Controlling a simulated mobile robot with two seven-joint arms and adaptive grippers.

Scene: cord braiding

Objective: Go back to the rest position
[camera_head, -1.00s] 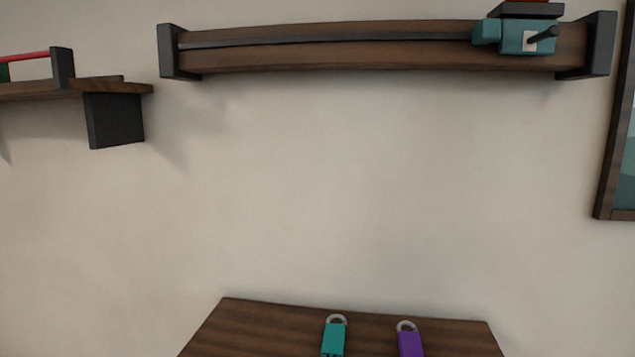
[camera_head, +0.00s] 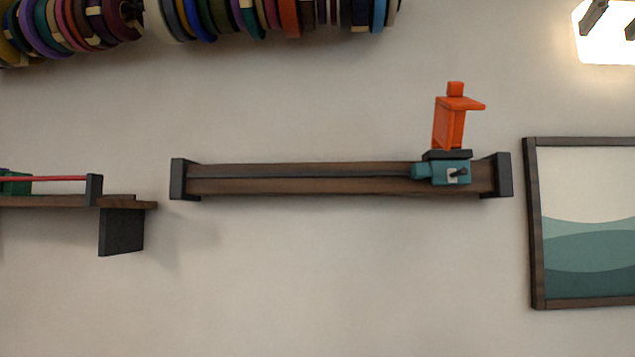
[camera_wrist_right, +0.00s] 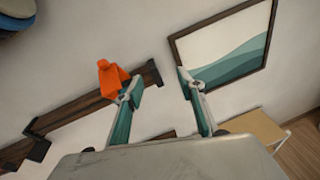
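My right gripper (camera_wrist_right: 158,84) is in the right wrist view. In the head view I make out neither gripper for sure. There a wooden wall rail (camera_head: 300,187) carries a teal carriage (camera_head: 440,173) near its right end, with the orange piece (camera_head: 451,125) upright above it. My left gripper is not in view.
Many coloured spools (camera_head: 210,15) hang along the top. A shelf (camera_head: 70,201) with a red bar (camera_head: 55,179) is at left. A framed picture (camera_head: 585,245) hangs at right, below a bright panel (camera_head: 607,35). A pale wooden top (camera_wrist_right: 255,130) shows in the wrist view. The wall between is bare.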

